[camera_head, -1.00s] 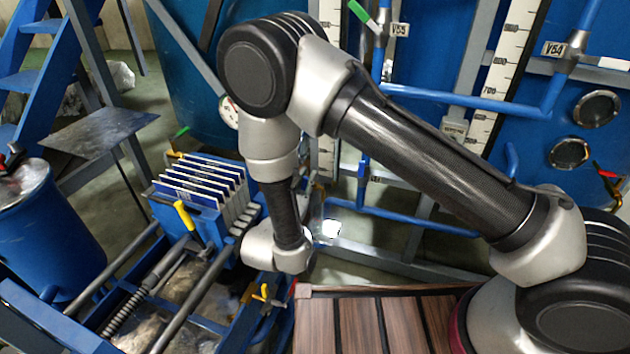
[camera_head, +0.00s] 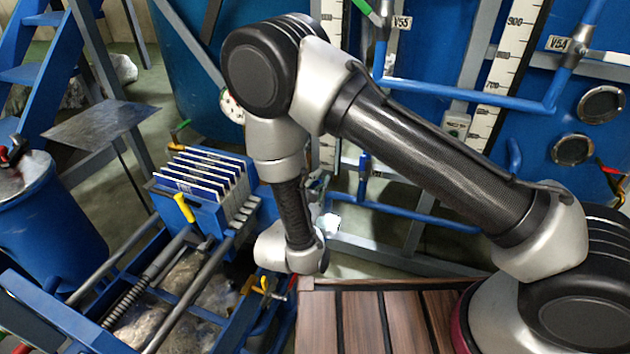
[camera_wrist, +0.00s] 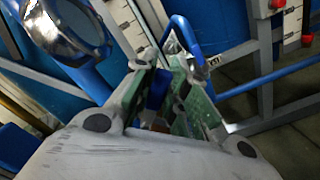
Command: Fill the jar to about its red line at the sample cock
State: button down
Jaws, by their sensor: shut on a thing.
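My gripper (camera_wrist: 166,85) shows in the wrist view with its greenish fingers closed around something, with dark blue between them. A pale, clear patch (camera_wrist: 172,43) at the fingertips looks like the glass jar, but its outline, red line and liquid level cannot be made out. A bent blue pipe (camera_wrist: 188,35) with a small tag (camera_wrist: 213,61) stands just beyond the fingertips. In the head view my wrist hides most of the gripper. A small blue valve (camera_head: 364,165) on the piping is to its right. I cannot tell which fitting is the sample cock.
A shiny round fitting (camera_wrist: 70,28) is close at upper left in the wrist view. In the head view, a blue plate rack (camera_head: 205,195) is left of my wrist, blue piping (camera_head: 420,215) is to the right, and a slatted wooden deck (camera_head: 360,320) lies in front.

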dwell(0.3)
jog(key=c, duration=1.4)
grip_release()
notch_tip(320, 180, up, 10)
